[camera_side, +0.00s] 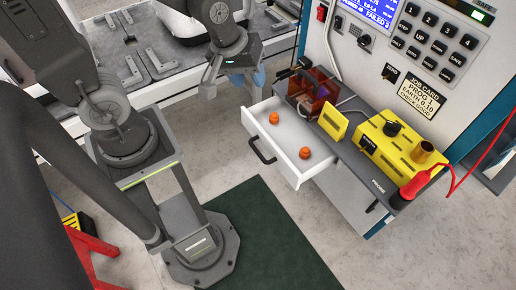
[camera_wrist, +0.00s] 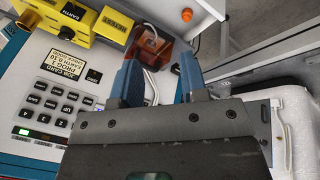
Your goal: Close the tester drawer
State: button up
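The tester drawer (camera_side: 289,138) is pulled out from the bench in the side view. It is a white tray with a dark bar handle (camera_side: 262,150) on its front, and two small orange pieces (camera_side: 274,118) lie inside. My gripper (camera_side: 233,84) is above the floor, behind and to the left of the drawer, apart from the drawer and its handle. In the wrist view my gripper (camera_wrist: 160,68) shows two blue-tipped fingers spread apart with nothing held between them. One orange piece (camera_wrist: 187,15) shows beyond the fingers; the handle cannot be made out there.
The tester panel (camera_side: 420,50) with keys and a display rises behind the bench. On the bench are a transparent reddish box (camera_side: 313,92), a yellow unit (camera_side: 400,145) and a red probe (camera_side: 414,186) with a cable. A grey slotted table (camera_side: 140,50) stands at back left.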

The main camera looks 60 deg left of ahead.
notch_tip(320, 180, down, 7)
jog(key=n+g, duration=0.1)
jog(key=n, duration=0.3)
jog(key=n+g, duration=0.1)
jog(key=n, duration=0.5)
send_near(258, 152)
jog(key=shift+y, duration=0.3)
jog(key=f, duration=0.2)
jog(key=w+f, duration=0.1)
jog(key=f, duration=0.5)
jog(key=shift+w+d+f, duration=0.2)
jog(key=shift+d+f, duration=0.05)
grip_shut()
